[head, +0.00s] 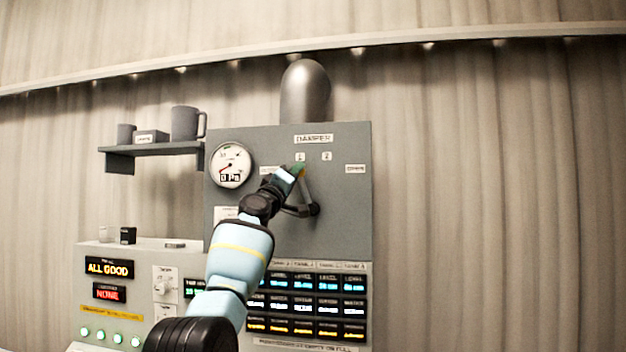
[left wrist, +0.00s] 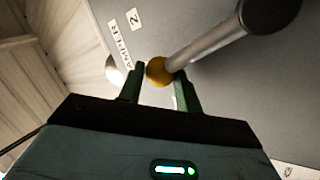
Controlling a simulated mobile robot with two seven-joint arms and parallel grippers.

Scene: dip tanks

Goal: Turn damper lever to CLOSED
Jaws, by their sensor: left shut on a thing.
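The damper lever (head: 308,190) is on the grey panel (head: 345,225) under the DAMPER label (head: 313,139). Its dark pivot hub (head: 314,209) is below, and the arm points up and slightly left, near the "1" mark (head: 300,156). My left gripper (head: 298,170) is at the lever's top end and hides its knob in the head view. In the left wrist view the yellow knob (left wrist: 159,71) sits between the green fingers of my left gripper (left wrist: 160,80), which is shut on it. The metal rod (left wrist: 205,42) runs to the hub (left wrist: 268,14). My right gripper is out of view.
A round gauge (head: 232,165) is left of the lever. A shelf (head: 150,151) with mugs juts out farther left. Lit displays (head: 305,300) fill the console below. A "2" mark (head: 327,156) and a small label (head: 355,169) are to the right. The panel right of the lever is clear.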

